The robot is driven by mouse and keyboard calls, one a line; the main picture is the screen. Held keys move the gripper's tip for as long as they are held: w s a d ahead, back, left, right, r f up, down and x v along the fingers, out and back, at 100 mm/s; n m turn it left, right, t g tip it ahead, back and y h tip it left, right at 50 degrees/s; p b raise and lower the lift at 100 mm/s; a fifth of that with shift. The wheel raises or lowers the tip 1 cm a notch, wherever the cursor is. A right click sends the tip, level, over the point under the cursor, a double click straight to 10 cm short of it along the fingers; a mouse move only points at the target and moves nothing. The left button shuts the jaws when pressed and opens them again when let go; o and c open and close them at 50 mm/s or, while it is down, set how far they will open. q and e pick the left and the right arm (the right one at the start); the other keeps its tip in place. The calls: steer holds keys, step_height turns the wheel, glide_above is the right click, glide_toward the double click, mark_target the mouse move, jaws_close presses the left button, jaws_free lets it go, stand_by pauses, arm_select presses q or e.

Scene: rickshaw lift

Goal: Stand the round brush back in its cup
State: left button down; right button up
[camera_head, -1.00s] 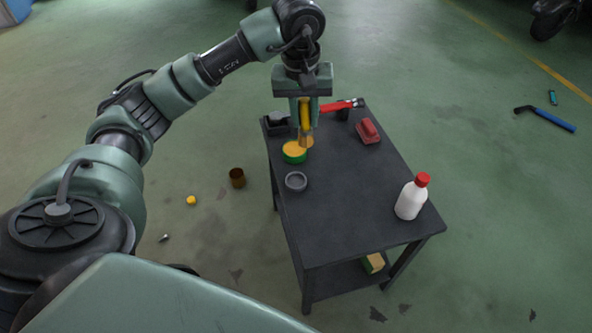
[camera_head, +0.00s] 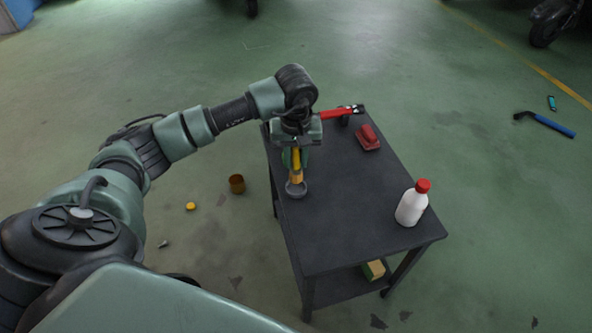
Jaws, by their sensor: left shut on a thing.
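The round brush (camera_head: 296,174) has a yellow handle and a tan lower end. My left gripper (camera_head: 296,158) is shut on its handle and holds it pointing down over the table (camera_head: 345,215). A small round grey cup (camera_head: 297,190) stands near the table's left edge. The brush's lower end is right at the cup in the picture; I cannot tell whether it is inside the cup or just above it. The gripper hides the upper part of the brush. My right gripper is not in view.
A red-handled tool (camera_head: 338,113) and a red block-like object (camera_head: 367,138) lie at the table's back. A white bottle with a red cap (camera_head: 411,204) stands at the front right. A brown cup (camera_head: 237,184) is on the floor. The table's middle is clear.

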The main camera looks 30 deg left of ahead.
mark_target(296, 168)
arm_select(q)
step_height(296, 168, down, 4)
steer(key=shift+f, duration=0.2)
steer(key=c, duration=1.2)
jaws_free()
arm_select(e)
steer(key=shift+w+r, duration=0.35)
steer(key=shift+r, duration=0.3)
arm_select(q)
steer(key=r, duration=0.4)
steer(key=s+r, duration=0.1)
steer(key=r, duration=0.7)
steer(key=shift+s+d+p, duration=0.2)
steer(key=shift+d+p, duration=0.15)
steer(key=shift+d, duration=0.05)
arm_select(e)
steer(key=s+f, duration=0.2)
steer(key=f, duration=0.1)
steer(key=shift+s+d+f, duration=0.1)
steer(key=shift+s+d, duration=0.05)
